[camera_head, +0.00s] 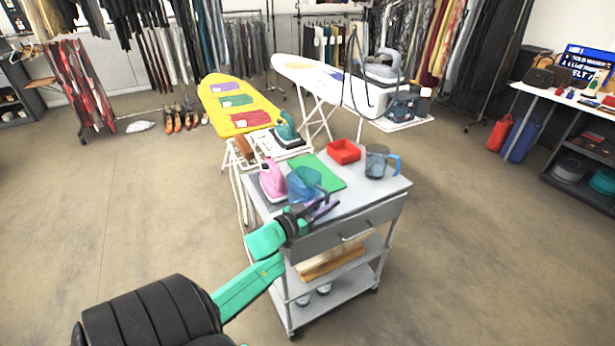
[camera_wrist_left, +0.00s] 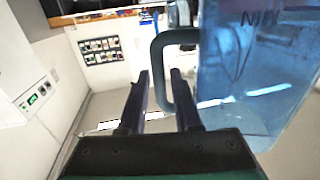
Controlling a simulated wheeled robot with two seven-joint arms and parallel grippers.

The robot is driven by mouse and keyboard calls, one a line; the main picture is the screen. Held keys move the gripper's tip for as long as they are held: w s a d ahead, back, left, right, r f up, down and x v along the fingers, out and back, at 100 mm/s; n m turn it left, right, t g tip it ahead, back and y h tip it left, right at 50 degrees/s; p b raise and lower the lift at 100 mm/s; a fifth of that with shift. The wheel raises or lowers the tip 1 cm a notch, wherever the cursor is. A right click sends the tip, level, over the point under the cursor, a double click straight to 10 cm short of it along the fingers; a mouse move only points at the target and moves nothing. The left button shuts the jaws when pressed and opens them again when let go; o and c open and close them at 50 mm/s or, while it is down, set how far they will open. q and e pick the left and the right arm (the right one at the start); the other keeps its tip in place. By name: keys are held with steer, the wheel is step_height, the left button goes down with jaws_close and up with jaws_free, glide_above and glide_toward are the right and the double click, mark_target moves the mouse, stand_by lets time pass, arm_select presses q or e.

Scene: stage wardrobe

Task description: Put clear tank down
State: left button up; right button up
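A see-through blue tank (camera_head: 306,186) is at the front of the cart top, in front of the green mat (camera_head: 318,170). In the left wrist view the tank (camera_wrist_left: 255,75) fills the right side, upright, with a dark loop handle (camera_wrist_left: 158,75) on its left. My left gripper (camera_head: 325,208) is at the near edge of the cart. Whether the tank's base touches the cart cannot be told. My right gripper is not in view.
The grey cart (camera_head: 345,215) also holds a pink bottle (camera_head: 272,182), a red tray (camera_head: 343,151) and a greyish jug with a blue handle (camera_head: 377,162). A yellow ironing board (camera_head: 232,92) stands behind. Bare cart top shows right of the mat.

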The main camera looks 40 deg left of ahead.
arm_select(q)
steer(key=shift+w, duration=0.25)
steer(key=shift+s, duration=0.1)
jaws_close()
stand_by(1.1)
